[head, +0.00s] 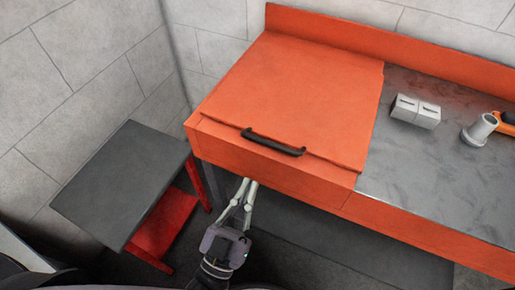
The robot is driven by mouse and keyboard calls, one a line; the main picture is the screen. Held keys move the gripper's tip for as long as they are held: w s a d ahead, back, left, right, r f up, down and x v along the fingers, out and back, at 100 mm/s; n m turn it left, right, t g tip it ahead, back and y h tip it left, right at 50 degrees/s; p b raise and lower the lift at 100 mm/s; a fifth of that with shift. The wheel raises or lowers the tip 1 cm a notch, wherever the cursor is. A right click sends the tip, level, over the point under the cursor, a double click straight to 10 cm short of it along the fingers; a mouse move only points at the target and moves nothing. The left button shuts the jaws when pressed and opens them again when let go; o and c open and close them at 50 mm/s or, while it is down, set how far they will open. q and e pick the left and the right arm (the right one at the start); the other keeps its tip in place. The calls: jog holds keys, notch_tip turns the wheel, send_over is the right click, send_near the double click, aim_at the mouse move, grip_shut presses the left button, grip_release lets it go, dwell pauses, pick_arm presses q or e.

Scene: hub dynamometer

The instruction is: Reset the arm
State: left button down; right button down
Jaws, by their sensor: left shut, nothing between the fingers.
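My left gripper (247,184) is in the lower middle of the head view, in front of the orange bench. Its pale fingers are together and hold nothing. They point toward the bench's front face, below the black handle (273,142); I cannot tell whether they touch the face. The handle is on the front edge of a closed orange lid (295,90). My right gripper does not show.
A dark-topped side table (125,180) with a red frame stands at left, near block walls.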

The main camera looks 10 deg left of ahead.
pick_arm(q)
jog(key=s+a+f+g+y, duration=0.15)
jog(key=f+g, duration=0.25)
jog(key=f, duration=0.8)
jog(key=a+f+m+g, duration=0.1)
jog(key=a+f+g, duration=0.15)
jog(key=f, duration=1.05)
jog(key=s+a+f+g+y, duration=0.1)
jog(key=f+g, duration=0.3)
jog(key=f, duration=0.8)
jog(key=s+a+f+g+y, duration=0.1)
jog(key=s+a+f+g, duration=0.2)
jog(key=s+f, duration=0.3)
jog(key=s+a+f+n+g+y+p, duration=0.1)
jog(key=s+a+f+g+y, duration=0.1)
jog(key=s+a+f+g, duration=0.2)
jog(key=s+a+f+n+g+y, duration=0.1)
jog(key=s+a+f+g, duration=0.2)
jog(key=s+a+f, duration=0.3)
jog(key=s+f, duration=0.4)
jog(key=s, duration=0.2)
jog(key=shift+f+y, duration=0.25)
jog(key=shift+y, duration=0.1)
jog(key=shift+g, duration=0.25)
